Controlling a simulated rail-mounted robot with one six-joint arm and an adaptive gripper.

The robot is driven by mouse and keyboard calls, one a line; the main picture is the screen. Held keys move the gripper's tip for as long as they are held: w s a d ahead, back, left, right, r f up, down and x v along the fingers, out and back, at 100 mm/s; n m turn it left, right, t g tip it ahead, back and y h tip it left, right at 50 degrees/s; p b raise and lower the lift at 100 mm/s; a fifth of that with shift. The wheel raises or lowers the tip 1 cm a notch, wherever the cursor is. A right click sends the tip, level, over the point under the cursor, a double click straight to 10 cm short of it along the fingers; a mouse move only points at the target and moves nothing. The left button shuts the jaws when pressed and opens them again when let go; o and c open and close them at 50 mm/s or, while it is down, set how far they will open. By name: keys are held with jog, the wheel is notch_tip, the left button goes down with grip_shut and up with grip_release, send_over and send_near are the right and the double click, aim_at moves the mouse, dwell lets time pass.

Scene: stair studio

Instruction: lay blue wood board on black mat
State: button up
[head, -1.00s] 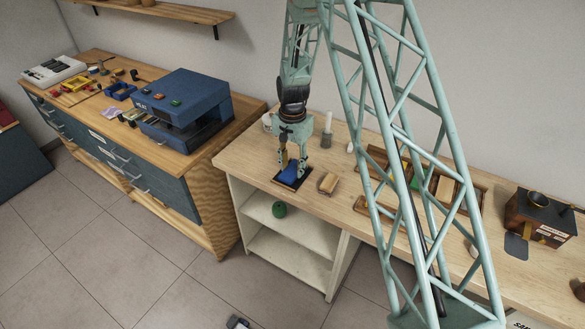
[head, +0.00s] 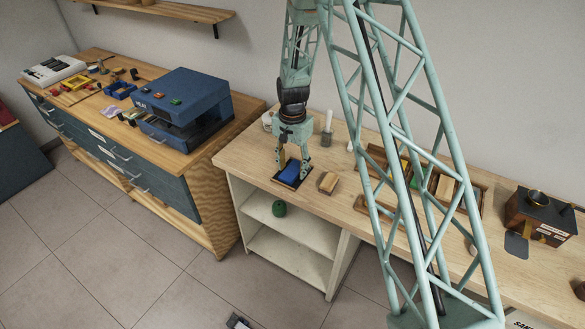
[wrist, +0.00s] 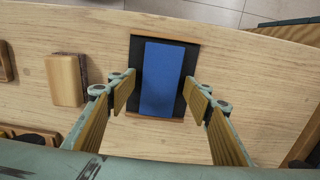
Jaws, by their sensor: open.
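The blue wood board (wrist: 161,78) lies flat on the black mat (wrist: 187,58) in the wrist view, with dark mat showing on both long sides. In the head view the blue board (head: 291,171) sits on the mat (head: 281,180) near the front edge of the table. My gripper (wrist: 161,95) is open, one finger on each side of the board, with gaps between the fingers and the board. In the head view my gripper (head: 291,168) is just above the board. The mat has a thin brown border at its near and far ends.
A wood block (head: 328,183) with a dark side lies to the right of the mat in the head view. A white cylinder (head: 328,121) stands behind. Wooden trays (head: 446,178) are further right. A blue machine (head: 183,106) is on the left cabinet.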

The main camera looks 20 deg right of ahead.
aim_at(292, 170)
jog(key=shift+r, duration=0.15)
notch_tip(292, 170, up, 12)
dwell(1.0)
jog(key=shift+r, duration=0.15)
dwell(0.7)
